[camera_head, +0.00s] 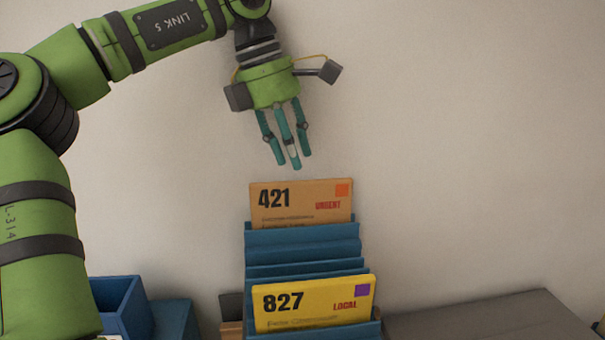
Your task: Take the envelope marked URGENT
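The envelope marked URGENT (300,205) is orange-tan, with the number 421 and an orange square in its corner. It stands upright in the rear slot of a blue slotted rack (290,244), its lower part hidden by the rack. My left gripper (289,164) hangs above this envelope, fingers pointing down, a little apart from its top edge. The teal fingers are slightly spread and nothing is visible between them. My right gripper is not in view.
A yellow envelope (313,303) marked 827 LOCAL stands in the front slot of the rack. A blue open box (120,305) sits at the lower left. A grey surface (480,318) to the right is bare. A plain wall stands behind.

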